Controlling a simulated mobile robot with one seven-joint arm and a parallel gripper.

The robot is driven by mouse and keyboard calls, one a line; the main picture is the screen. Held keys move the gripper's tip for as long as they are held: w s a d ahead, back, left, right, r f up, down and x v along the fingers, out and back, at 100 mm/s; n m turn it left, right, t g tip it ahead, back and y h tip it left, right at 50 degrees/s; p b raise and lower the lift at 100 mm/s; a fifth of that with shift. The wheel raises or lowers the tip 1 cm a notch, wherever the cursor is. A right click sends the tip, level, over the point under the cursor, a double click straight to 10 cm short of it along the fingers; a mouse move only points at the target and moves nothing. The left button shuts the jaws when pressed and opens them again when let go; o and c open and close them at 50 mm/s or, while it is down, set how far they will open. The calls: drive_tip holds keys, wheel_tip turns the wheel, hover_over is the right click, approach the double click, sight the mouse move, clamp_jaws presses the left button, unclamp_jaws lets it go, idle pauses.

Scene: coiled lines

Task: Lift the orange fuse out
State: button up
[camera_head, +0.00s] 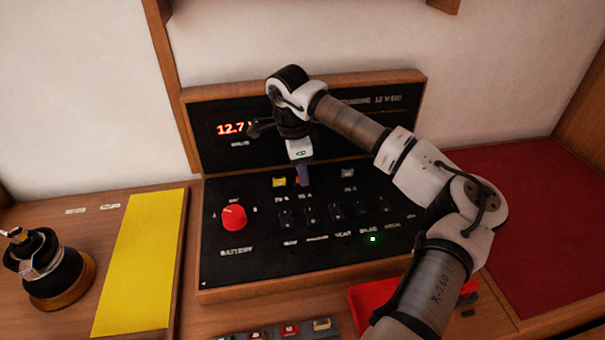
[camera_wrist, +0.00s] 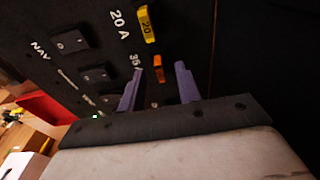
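Whether the fingertips reach down to the fuse's depth is hard to tell. In the head view my gripper (camera_head: 303,183) points down at the fuse row, and only a sliver of the orange fuse (camera_head: 298,182) shows beside the fingers.
A yellow fuse (camera_wrist: 147,22) is close beside the orange one; a pale fuse (camera_head: 348,174) sits further right. Black switches (camera_head: 310,214) and a red battery knob (camera_head: 234,217) are in front. The upright display panel (camera_head: 213,100) stands close behind my gripper.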

drive_tip(key=shift+f, duration=0.35)
clamp_jaws()
drive_tip(key=shift+r, duration=0.1)
